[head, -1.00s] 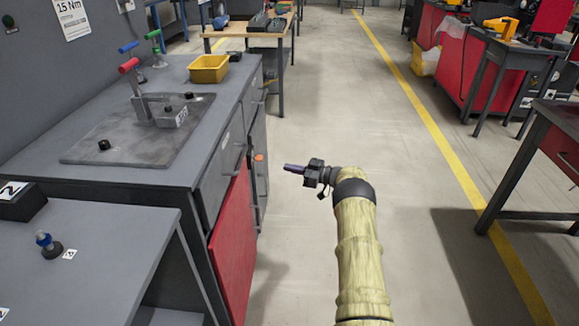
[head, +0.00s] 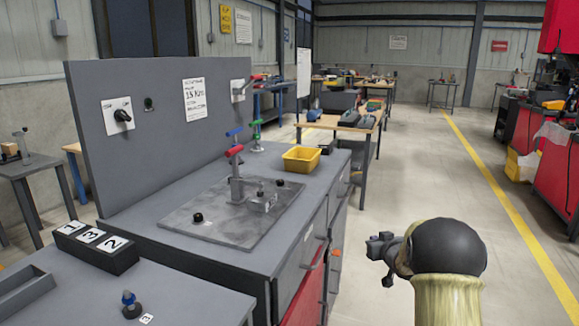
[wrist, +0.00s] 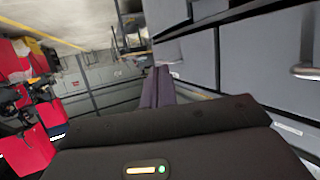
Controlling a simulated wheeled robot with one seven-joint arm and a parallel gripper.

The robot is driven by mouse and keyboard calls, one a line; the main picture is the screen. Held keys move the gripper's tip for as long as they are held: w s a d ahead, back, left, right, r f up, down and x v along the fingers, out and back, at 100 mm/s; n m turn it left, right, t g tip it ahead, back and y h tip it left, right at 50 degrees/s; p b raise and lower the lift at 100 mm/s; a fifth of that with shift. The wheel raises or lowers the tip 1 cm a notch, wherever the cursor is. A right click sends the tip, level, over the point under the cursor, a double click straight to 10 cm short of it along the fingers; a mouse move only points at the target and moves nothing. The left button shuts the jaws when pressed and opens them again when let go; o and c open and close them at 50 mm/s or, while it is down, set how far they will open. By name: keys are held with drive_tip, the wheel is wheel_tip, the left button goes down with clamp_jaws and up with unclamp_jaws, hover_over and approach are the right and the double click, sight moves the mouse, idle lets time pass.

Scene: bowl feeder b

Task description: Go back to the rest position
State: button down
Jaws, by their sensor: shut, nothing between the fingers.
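My gripper (head: 372,248) is at the end of my raised arm in the head view, to the right of the grey workbench and over the open floor. It points left, towards the bench's drawer side, and holds nothing. In the wrist view its purple-grey fingers (wrist: 157,88) are together, with grey drawer fronts (wrist: 187,58) close on the right. The fingertips are hard to make out in the head view.
A numbered block (head: 95,247) stands on the nearer table. The aisle (head: 425,190) is clear. Red cabinets (head: 560,175) stand at right.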

drive_tip(key=s+a+f+m+g, duration=0.15)
drive_tip(key=s+a+g, duration=0.25)
drive_tip(key=s, duration=0.9)
drive_tip(key=s+a+f+g+h, duration=0.1)
drive_tip(key=s+a+f+g, duration=0.2)
drive_tip(key=s, duration=1.1)
drive_tip(key=s+a+g, duration=0.4)
drive_tip(key=s, duration=0.9)
wheel_tip(320, 180, up, 32)
drive_tip(key=p, duration=3.1)
drive_tip(key=shift+s+a+f+p, duration=0.15)
drive_tip(key=shift+s+f+p, duration=0.1)
drive_tip(key=shift+p, duration=0.15)
